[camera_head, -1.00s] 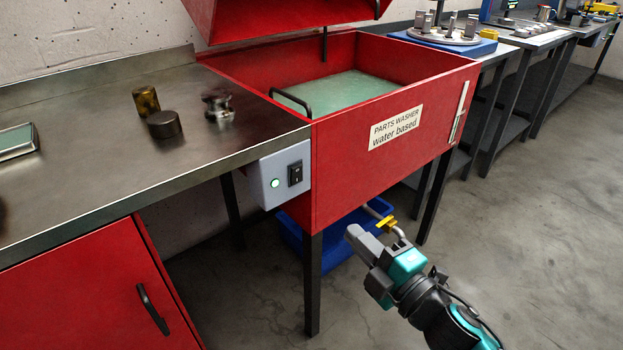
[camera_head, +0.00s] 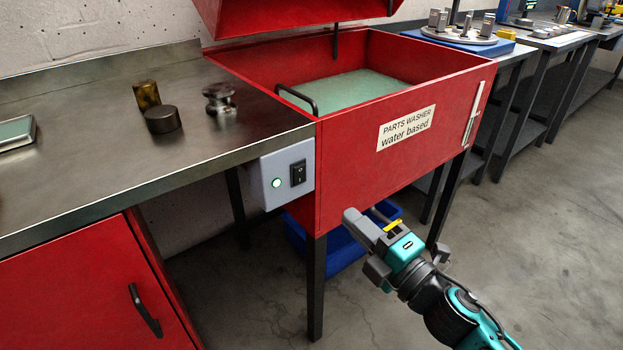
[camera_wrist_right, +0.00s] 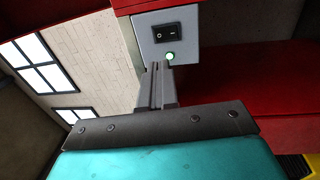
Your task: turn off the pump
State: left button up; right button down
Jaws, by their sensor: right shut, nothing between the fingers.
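The pump's switch box (camera_head: 267,181) is a grey box on the left front of the red parts washer (camera_head: 345,190). It carries a black rocker switch (camera_head: 298,173) and a lit green lamp (camera_head: 277,183). In the right wrist view the rocker switch (camera_wrist_right: 166,33) and the glowing lamp (camera_wrist_right: 170,57) show beyond my fingers. My right gripper (camera_head: 352,218) is shut and empty, in front of the washer, below and right of the switch box and apart from it. In the wrist view its fingertips (camera_wrist_right: 158,70) appear just below the lamp. My left gripper is out of view.
A steel bench (camera_head: 90,180) with small metal parts stands left of the washer. The washer's lid is raised over its greenish bath (camera_head: 350,90). A blue bin (camera_head: 345,255) and a yellow-handled valve (camera_head: 392,225) are underneath. The floor at right is clear.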

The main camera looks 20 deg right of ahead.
aim_at(301, 170)
jog(key=x, duration=1.2)
jog(key=shift+w+a, duration=0.1)
jog(key=shift+w, duration=0.15)
jog(key=shift+r, duration=0.1)
